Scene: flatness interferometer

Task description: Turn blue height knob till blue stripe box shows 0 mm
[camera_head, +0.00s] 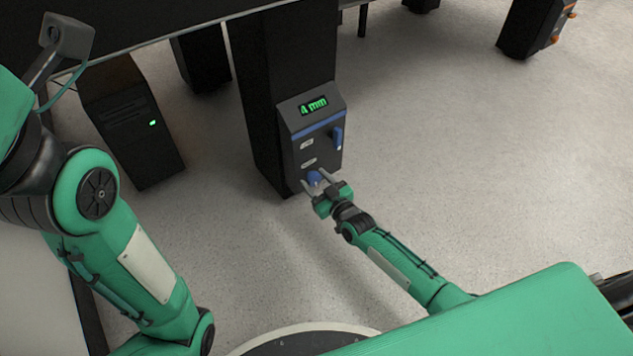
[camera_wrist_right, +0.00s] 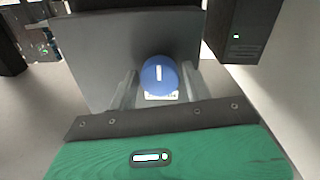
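The box with the blue stripe (camera_head: 320,125) is mounted on a black table leg, and its display (camera_head: 314,106) reads 4 mm in green. The blue height knob (camera_head: 314,178) is low on the box's front. It also shows in the right wrist view (camera_wrist_right: 159,76), with a white mark pointing nearly straight up. My right gripper (camera_head: 318,184) is at the knob with its fingers apart, one on each side. In the right wrist view the right gripper (camera_wrist_right: 156,90) shows gaps between the fingers and the knob.
A black computer tower (camera_head: 133,128) with a green light stands to the left. Another dark box with orange knobs (camera_head: 535,25) is at the far right. The pale floor right of the box is clear.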

